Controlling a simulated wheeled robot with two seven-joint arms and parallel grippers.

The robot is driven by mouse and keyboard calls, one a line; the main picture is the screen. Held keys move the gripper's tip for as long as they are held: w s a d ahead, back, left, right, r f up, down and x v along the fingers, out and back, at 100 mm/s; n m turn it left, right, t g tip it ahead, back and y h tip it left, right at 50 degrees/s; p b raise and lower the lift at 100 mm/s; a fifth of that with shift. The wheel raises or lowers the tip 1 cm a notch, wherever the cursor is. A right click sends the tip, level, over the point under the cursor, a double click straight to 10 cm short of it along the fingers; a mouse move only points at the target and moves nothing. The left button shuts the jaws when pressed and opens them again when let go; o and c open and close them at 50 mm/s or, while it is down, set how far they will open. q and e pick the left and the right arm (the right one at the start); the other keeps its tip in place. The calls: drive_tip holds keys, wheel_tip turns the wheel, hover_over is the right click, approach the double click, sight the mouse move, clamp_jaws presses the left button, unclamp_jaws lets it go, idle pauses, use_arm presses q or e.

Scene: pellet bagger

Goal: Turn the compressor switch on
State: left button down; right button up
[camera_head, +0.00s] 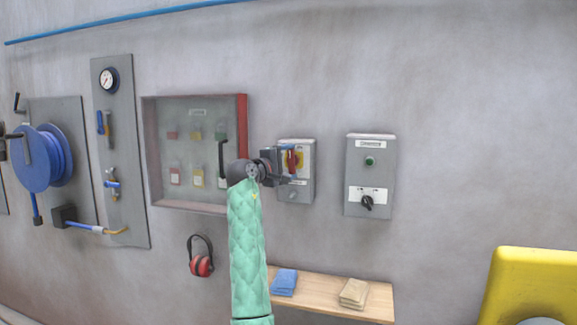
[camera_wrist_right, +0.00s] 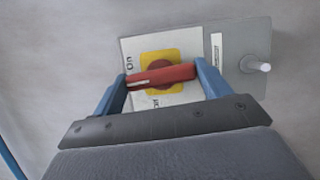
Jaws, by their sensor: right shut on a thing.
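My right gripper (camera_head: 287,164) reaches a grey wall box (camera_head: 306,191) with a yellow-backed red rotary handle (camera_head: 292,160). In the right wrist view its blue fingers sit at both ends of the red handle (camera_wrist_right: 160,77), shut on it. The handle crosses the yellow plate (camera_wrist_right: 158,57); "On" and what looks like "Off" are printed beside it. To the right, a separate grey box (camera_head: 371,152), whose label seems to read "Compressor", has a green button or lamp (camera_head: 370,161) and a black knob (camera_head: 367,203). The gripper is apart from this box. My left gripper is not in view.
A red-edged glass-fronted cabinet (camera_head: 196,153) hangs left of my right arm. Red ear defenders (camera_head: 201,264) hang below it. A wooden shelf (camera_head: 320,302) carries folded cloths. A yellow object (camera_head: 535,285) stands lower right. A blue hose reel (camera_head: 42,157) is at far left.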

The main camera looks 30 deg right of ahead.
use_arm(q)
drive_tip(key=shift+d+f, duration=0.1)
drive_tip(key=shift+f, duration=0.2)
use_arm(e)
drive_tip(key=shift+f+m, duration=0.1)
drive_tip(key=shift+m, duration=0.4)
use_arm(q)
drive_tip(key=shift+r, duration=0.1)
use_arm(e)
drive_tip(key=o, duration=1)
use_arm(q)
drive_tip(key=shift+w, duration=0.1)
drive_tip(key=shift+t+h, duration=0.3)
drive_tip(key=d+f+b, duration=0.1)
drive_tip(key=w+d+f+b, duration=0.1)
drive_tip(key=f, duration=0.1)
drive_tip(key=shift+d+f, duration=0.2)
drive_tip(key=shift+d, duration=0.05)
use_arm(e)
drive_tip(key=v, duration=0.8)
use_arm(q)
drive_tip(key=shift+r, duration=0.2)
use_arm(e)
drive_tip(key=shift+d, duration=0.1)
